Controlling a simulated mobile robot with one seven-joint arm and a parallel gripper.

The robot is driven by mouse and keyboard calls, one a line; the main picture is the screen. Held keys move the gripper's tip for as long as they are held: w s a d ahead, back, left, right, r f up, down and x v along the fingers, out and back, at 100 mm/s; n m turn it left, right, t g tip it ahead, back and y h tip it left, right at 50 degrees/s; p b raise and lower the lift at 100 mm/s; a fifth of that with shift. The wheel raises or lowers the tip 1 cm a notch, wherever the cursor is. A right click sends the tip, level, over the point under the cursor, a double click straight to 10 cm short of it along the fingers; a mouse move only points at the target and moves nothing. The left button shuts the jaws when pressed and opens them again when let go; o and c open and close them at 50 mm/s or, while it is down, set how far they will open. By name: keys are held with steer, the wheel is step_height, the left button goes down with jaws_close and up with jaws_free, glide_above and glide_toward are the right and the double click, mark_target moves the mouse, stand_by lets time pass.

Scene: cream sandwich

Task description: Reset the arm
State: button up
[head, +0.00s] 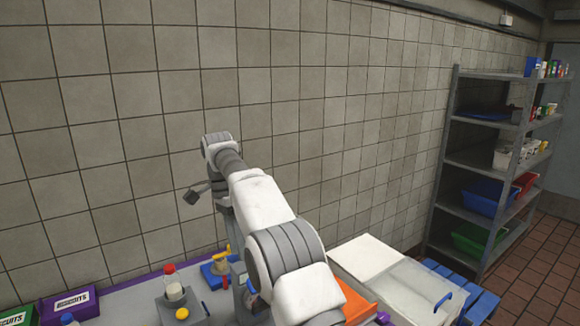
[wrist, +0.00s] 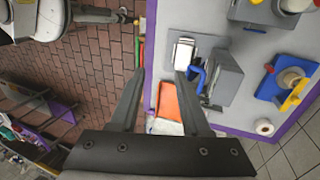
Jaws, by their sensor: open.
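My gripper (wrist: 160,73) is open in the wrist view, with its two dark fingers apart and nothing between the tips. It hangs above the table's edge, with the tiled floor on the left and the table on the right. In the head view my white and grey arm rises from the bottom and reaches toward the wall, bent at its top. I cannot make out the gripper fingers clearly there.
The grey table (head: 130,300) has a purple edge. On it are a purple biscuit box (head: 68,303), a red-capped bottle (head: 173,286), a blue-based device (head: 216,274) and an orange item (head: 356,300). A white chest (head: 400,285) and shelving (head: 445,160) stand to the right.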

steer(key=s+d+r+n+t+y+b, duration=0.1)
steer(key=s+d+r+n+t, duration=0.15)
steer(key=s+d+r, duration=0.5)
steer(key=s+d+r+n+t+y+b, duration=0.1)
steer(key=s+d+r+n+t+b, duration=0.25)
steer(key=d, duration=0.65)
steer(key=s+d+f+n+t, duration=0.1)
steer(key=s+d+f, duration=0.3)
steer(key=s, duration=0.6)
steer(key=s+d+f+n+t, duration=0.1)
steer(key=s+d+f+n, duration=0.3)
steer(key=s, duration=0.6)
step_height(320, 180, down, 2)
steer(key=shift+s+d+f, duration=0.25)
steer(key=shift+s+d, duration=0.05)
steer(key=shift+s, duration=0.1)
